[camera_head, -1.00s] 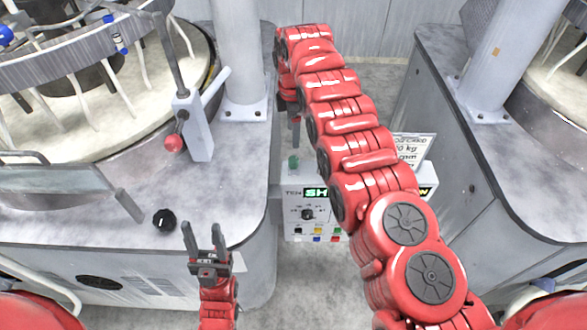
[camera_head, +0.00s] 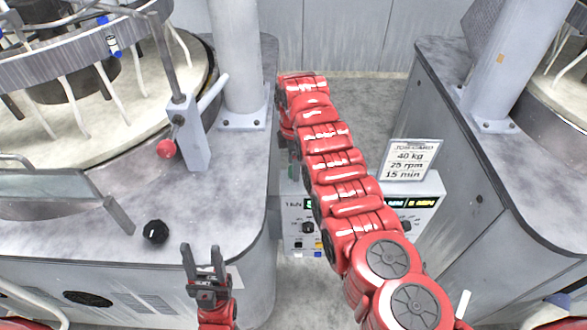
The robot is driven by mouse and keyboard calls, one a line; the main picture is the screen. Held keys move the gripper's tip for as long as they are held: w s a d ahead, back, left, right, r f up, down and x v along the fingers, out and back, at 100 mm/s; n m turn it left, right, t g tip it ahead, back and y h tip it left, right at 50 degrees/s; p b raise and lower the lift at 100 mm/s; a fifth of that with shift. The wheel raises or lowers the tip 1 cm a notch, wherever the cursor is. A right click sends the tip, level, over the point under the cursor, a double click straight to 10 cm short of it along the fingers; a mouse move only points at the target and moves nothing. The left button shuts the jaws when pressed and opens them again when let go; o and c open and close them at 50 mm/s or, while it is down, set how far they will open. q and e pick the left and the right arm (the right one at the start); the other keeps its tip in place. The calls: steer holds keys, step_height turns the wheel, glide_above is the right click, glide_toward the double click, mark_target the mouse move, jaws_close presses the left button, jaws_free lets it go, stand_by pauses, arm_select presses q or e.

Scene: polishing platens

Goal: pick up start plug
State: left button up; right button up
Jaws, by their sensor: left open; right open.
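A small green plug (camera_head: 293,172), which looks like the start plug, stands on the left part of the white control box's top. It is small and partly hidden by my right arm. My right gripper (camera_head: 293,154) points down at the far end of the red arm, close above the plug. It is open, but its fingers are mostly hidden, so I cannot tell whether they are around the plug. My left gripper (camera_head: 202,257) is open and empty, pointing up the picture in front of the left machine.
The control box (camera_head: 428,188) has displays, knobs and colored buttons, and carries a job card (camera_head: 409,160) reading 40 kg, 25 rpm, 15 min. Polishing machines flank it. A black knob (camera_head: 156,232) and red ball lever (camera_head: 166,149) are on the left machine (camera_head: 195,215).

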steer(key=shift+f, duration=0.95)
jaws_close()
